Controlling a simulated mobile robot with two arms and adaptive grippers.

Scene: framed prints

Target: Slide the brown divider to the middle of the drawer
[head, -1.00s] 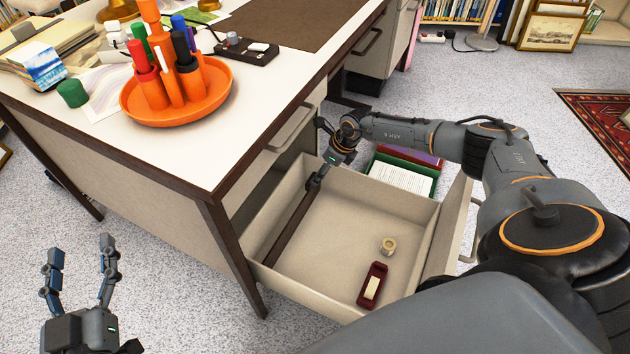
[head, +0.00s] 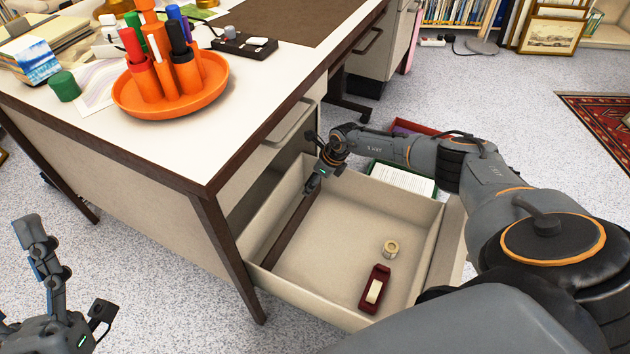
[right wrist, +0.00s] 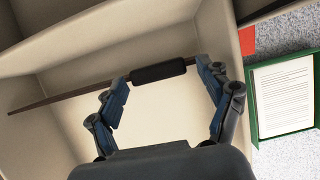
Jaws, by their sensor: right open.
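The brown divider (head: 292,229) stands in the open drawer (head: 350,207), close to its left side by the desk in the head view. In the right wrist view the divider (right wrist: 75,95) crosses the picture, with a dark rounded piece (right wrist: 158,72) along it. My right gripper (head: 313,183) is at the divider's far end. In the wrist view the open right gripper (right wrist: 163,80) has a finger towards each end of the dark piece; contact is unclear. My left gripper (head: 72,275) is open and empty at lower left, away from the drawer.
A tape roll (head: 390,249) and a maroon tape dispenser (head: 375,289) lie in the drawer's right part; the floor between them and the divider is clear. The desk (head: 190,165) borders the drawer on the left. A green tray with paper (head: 402,179) is beyond it.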

